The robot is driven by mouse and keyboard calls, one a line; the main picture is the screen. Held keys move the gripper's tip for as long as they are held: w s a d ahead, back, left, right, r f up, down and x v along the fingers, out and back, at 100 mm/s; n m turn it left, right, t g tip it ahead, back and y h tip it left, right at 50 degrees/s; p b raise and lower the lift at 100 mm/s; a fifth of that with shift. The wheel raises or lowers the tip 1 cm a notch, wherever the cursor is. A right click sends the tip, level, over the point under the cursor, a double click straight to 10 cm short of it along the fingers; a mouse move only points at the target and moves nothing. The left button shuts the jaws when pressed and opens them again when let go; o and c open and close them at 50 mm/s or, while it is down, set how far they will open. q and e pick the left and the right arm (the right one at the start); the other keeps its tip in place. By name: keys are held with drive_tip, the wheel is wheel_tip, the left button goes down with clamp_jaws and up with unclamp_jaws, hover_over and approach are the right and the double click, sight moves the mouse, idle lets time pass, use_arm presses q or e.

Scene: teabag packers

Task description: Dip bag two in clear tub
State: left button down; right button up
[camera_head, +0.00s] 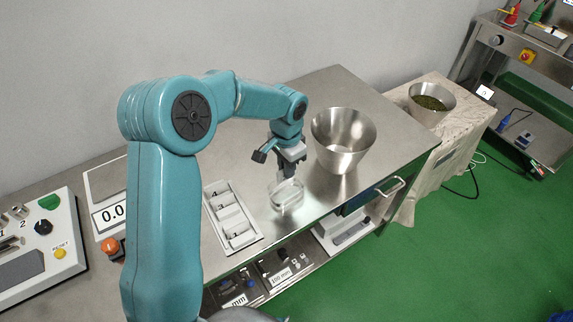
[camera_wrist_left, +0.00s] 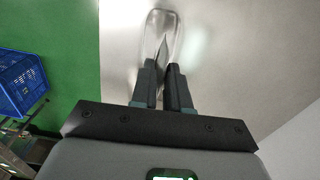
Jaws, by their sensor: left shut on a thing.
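The clear tub (camera_head: 287,199) is a small see-through dish on the steel table, right of the white tray. It also shows in the left wrist view (camera_wrist_left: 174,22), just past my fingertips. My left gripper (camera_head: 288,172) points down above the tub. In the left wrist view its two dark fingers (camera_wrist_left: 162,76) are close together, shut on a thin grey sliver (camera_wrist_left: 162,48), seen edge-on over the tub. It looks like a teabag; its number cannot be read. I cannot tell whether it touches the tub. My right gripper is not in view.
The white tray (camera_head: 208,188) has numbered compartments; some hold pale items. A large steel bowl (camera_head: 343,140) stands close right of my gripper. A scale (camera_head: 110,217) and control panel (camera_head: 40,250) are at left. The table behind the tray is clear.

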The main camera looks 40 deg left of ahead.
use_arm(q)
drive_tip(key=shift+s+f+b, duration=0.1)
drive_tip(key=shift+f+b, duration=0.3)
drive_tip(key=shift+f, duration=0.3)
drive_tip(key=b, duration=0.4)
hover_over(287, 183)
drive_tip(key=s+d, duration=0.2)
drive_tip(key=s, duration=0.1)
drive_tip(key=shift+f, duration=2.7)
drive_tip(key=shift+r, duration=0.15)
idle(0.8)
drive_tip(key=shift+r+p, duration=2)
drive_tip(key=shift+r, duration=0.65)
